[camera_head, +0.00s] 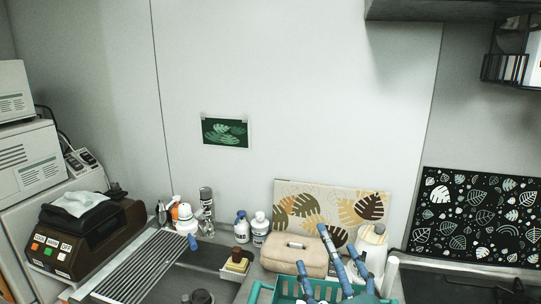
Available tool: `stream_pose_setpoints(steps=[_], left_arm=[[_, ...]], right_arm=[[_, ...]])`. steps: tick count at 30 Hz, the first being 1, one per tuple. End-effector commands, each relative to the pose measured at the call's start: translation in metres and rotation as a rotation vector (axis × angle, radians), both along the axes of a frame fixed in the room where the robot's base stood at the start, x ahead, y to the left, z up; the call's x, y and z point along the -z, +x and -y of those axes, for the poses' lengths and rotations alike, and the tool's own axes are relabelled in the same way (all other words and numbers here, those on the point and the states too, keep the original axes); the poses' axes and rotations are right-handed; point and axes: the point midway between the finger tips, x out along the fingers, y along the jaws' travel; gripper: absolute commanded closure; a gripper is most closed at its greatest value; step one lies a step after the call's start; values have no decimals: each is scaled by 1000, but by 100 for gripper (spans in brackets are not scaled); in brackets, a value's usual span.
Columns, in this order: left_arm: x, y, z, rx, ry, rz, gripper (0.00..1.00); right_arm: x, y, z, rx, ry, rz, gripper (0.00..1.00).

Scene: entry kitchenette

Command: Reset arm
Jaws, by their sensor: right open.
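My right gripper (336,249) comes up from the bottom edge, right of centre, with blue and grey finger parts showing. It is open, with nothing seen between its fingers. It stands in front of a teal basket (262,291) and a beige bag-like case (287,256), partly covering both. Whether it touches the basket cannot be told. My left gripper is not in view.
A sink with a ribbed drainer (140,272) lies left of the basket. Several bottles, including a white one (260,226), stand behind it. A leaf-patterned board (295,197) leans on the wall. A brown device (85,240) is at left.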

Motion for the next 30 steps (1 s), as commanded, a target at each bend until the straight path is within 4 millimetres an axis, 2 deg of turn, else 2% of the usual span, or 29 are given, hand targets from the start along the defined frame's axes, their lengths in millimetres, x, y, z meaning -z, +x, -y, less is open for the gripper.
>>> stream_pose_setpoints(steps=[1,5,6,9,12,15,18,26,30], left_arm=[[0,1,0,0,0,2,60],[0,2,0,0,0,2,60],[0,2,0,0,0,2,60],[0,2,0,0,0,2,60],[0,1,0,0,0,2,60],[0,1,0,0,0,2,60],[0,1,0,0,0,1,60],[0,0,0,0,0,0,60],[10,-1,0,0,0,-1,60]], right_arm=[[35,-4,18,47,57,-122,9],[123,-29,57,166,185,-432,9],[150,-42,66,199,220,-526,9],[211,-84,82,275,295,-754,9],[256,-128,90,334,350,-947,9],[286,-168,93,377,387,-1096,9],[307,-205,94,411,413,-1223,9],[339,-290,91,478,457,-1491,9],[389,-282,90,483,450,-1510,9]])
